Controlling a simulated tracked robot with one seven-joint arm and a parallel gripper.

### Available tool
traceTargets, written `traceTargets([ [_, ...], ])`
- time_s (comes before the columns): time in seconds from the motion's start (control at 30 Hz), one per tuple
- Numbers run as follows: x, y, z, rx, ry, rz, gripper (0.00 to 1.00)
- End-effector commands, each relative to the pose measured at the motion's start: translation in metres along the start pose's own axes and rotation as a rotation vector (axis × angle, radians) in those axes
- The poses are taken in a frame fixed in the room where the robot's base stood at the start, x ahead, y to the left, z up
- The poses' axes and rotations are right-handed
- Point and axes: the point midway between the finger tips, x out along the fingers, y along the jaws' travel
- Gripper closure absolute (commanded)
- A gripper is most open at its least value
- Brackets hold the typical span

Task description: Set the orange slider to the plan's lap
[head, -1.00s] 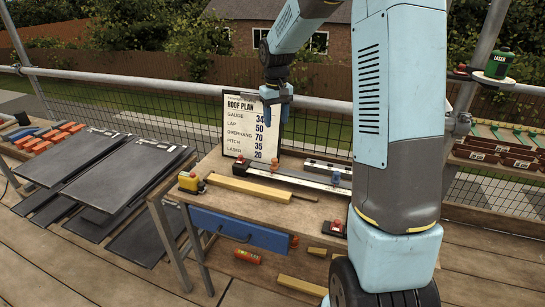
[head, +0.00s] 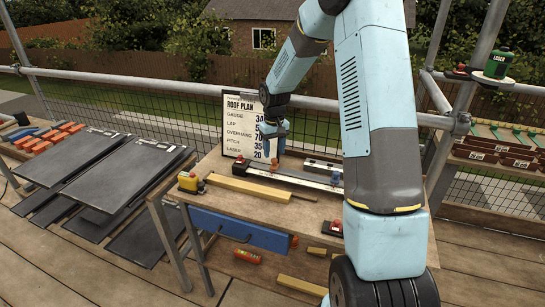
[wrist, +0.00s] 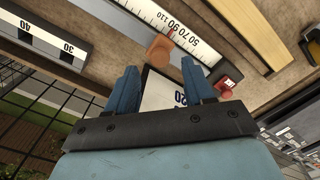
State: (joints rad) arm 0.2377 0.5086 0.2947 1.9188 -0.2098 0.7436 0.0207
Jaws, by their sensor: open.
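In the head view, the slider (head: 275,162) stands on the rail at the back of the bench, just below my gripper (head: 275,150). My gripper (wrist: 160,72) is open and empty, its blue fingers pointing at the slider, which is just beyond the tips. The plan board (head: 238,115) stands behind, its lap figure partly hidden by my arm; an earlier head frame shows 50.
A second scale (wrist: 45,40) marked 40 and 30 lies behind. A yellow batten (head: 250,188) and yellow box (head: 190,182) sit in front on the bench (head: 270,208).

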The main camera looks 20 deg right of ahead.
Motion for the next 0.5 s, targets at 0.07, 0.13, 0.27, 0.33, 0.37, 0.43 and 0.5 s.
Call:
traceTargets([
  [0.07,0.011,0.0,0.001,-0.001,-0.002,0.0,0.48],
  [0.13,0.019,0.0,0.0,0.0,-0.002,0.0,0.48],
  [0.27,0.028,0.0,0.0,0.0,-0.001,0.0,0.48],
  [0.33,0.03,0.0,0.0,0.0,0.0,0.0,0.48],
  [0.37,0.031,0.0,0.0,0.0,0.0,0.0,0.48],
  [0.43,0.032,0.0,0.0,-0.001,0.0,0.0,0.48],
  [0.5,0.032,-0.001,0.0,-0.001,0.0,0.0,0.48],
])
